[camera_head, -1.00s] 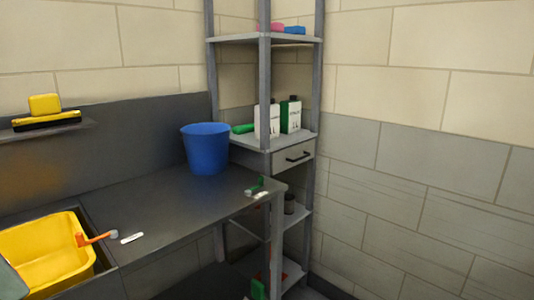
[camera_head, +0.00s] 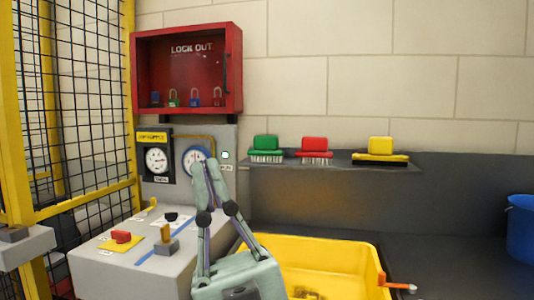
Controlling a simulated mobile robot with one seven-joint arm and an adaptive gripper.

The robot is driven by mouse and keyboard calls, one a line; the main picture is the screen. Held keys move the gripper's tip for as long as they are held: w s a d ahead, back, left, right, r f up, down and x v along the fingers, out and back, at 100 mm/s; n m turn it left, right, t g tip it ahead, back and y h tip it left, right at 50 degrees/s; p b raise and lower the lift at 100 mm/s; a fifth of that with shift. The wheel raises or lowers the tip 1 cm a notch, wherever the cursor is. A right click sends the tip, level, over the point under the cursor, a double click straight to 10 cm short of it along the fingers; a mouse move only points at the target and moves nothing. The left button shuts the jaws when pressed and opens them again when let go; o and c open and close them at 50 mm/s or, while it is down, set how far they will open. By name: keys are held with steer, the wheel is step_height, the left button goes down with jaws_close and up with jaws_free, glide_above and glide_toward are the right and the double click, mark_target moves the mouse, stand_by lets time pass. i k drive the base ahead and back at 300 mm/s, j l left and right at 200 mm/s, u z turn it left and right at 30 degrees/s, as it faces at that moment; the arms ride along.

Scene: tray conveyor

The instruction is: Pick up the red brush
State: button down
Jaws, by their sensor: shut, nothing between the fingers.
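The red brush (camera_head: 314,148) sits on a narrow grey wall shelf, bristles down, between a green brush (camera_head: 266,146) on its left and a yellow brush (camera_head: 380,149) on its right. There is a gap on either side of it. My gripper (camera_head: 204,168) points up in front of the gauges, left of the shelf and apart from the brushes. Its fingers come together at the tips, with nothing seen between them.
The wall shelf (camera_head: 350,163) runs above a yellow basin (camera_head: 330,268) with an orange-handled tap (camera_head: 397,285). A red lock-out box (camera_head: 187,70) hangs at upper left. A control box (camera_head: 130,270) and yellow mesh fence (camera_head: 75,110) stand left. A blue bucket (camera_head: 522,228) stands right.

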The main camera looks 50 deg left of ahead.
mark_target(315, 149)
steer(key=u, duration=1.2)
